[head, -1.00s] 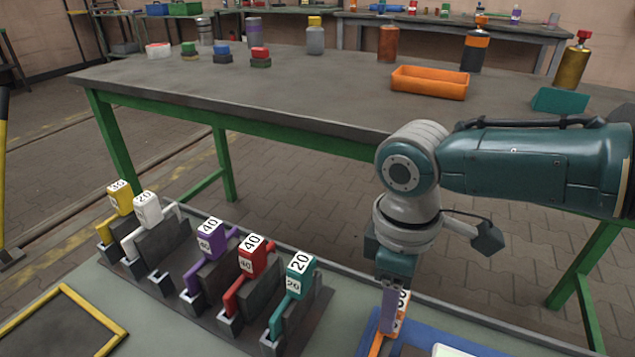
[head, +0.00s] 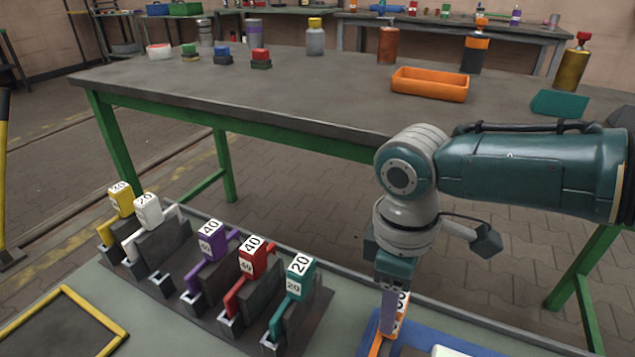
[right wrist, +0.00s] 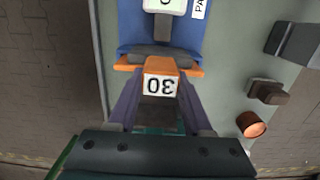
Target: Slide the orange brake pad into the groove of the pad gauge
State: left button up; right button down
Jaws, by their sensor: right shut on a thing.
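My right gripper (head: 388,322) points down at the front of the near bench. It is shut on the orange brake pad (head: 403,318), which also shows between the fingers in the right wrist view (right wrist: 160,68) with a white "30" label. A blue body, apparently the pad gauge (head: 450,338), lies beside the pad. In the right wrist view the blue gauge (right wrist: 196,45) has a grey middle part and a white tag. The pad's orange edge is close against the gauge's near end. I cannot tell whether it is in the groove. My left gripper is out of view.
A dark rack (head: 215,340) on the left holds yellow, white, purple, red and teal pads, with one empty slot. A yellow-framed mat (head: 60,335) lies at the far left. Dark blocks (right wrist: 292,42) and a copper cylinder (right wrist: 251,124) are right of the gauge.

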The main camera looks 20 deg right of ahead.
dwell(0.3)
jog(key=shift+c, duration=1.2)
grip_release()
jog(key=r+p, duration=0.1)
jog(key=r, duration=0.2)
jog(key=r+p, duration=0.2)
jog(key=r, duration=0.1)
jog(key=r+p, duration=0.1)
jog(key=r, duration=0.2)
jog(key=shift+w+a+r, duration=0.15)
jog(key=shift+w+a, duration=0.05)
jog(key=shift+w, duration=0.05)
jog(key=shift+r, duration=0.35)
